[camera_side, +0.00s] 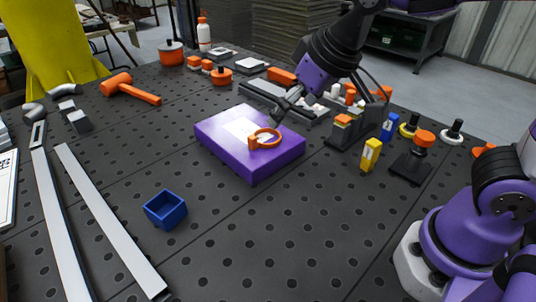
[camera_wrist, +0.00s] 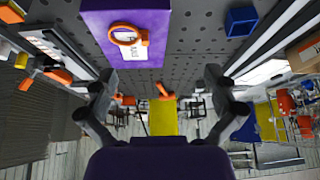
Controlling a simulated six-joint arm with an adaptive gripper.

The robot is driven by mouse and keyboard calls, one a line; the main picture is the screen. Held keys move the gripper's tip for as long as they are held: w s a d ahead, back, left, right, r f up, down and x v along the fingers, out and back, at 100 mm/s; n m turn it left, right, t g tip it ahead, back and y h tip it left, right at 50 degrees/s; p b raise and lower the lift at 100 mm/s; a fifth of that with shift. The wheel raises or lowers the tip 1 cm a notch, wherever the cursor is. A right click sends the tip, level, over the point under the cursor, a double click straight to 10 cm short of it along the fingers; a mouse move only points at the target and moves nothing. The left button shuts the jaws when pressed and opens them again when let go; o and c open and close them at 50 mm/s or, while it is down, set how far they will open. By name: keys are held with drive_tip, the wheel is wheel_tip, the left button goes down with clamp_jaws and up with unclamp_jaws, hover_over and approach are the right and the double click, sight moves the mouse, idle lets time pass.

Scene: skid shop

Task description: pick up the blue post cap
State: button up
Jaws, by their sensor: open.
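The blue post cap (camera_side: 166,210) is a small square, hollow piece lying open side up on the dark perforated table, left of and nearer the camera than the purple box. In the wrist view the blue post cap (camera_wrist: 241,21) is at the upper right. My gripper (camera_side: 283,108) is just beyond the back edge of the purple box, well apart from the cap. In the wrist view my gripper (camera_wrist: 160,76) has its two fingers spread wide with nothing between them.
A purple box (camera_side: 225,150) with a white label and an orange ring (camera_side: 264,139) lies between my gripper and the cap. Two long pale strips (camera_side: 108,220) lie left of the cap. An orange mallet (camera_side: 130,88) lies further back. Bare table surrounds the cap.

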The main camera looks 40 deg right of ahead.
drive_tip(key=w+a+f, duration=0.3)
drive_tip(key=w+a, duration=0.2)
drive_tip(key=a, duration=0.3)
drive_tip(key=n, duration=0.2)
approach(163, 211)
drive_tip(key=shift+w+d+f+y, duration=0.1)
drive_tip(key=shift+d+f+y, duration=0.2)
drive_tip(key=shift+f, duration=0.15)
drive_tip(key=x, duration=0.5)
drive_tip(key=shift+w+a+f, duration=0.15)
drive_tip(key=shift+w+f, duration=0.1)
drive_tip(key=shift+w, duration=0.05)
drive_tip(key=c, duration=1.1)
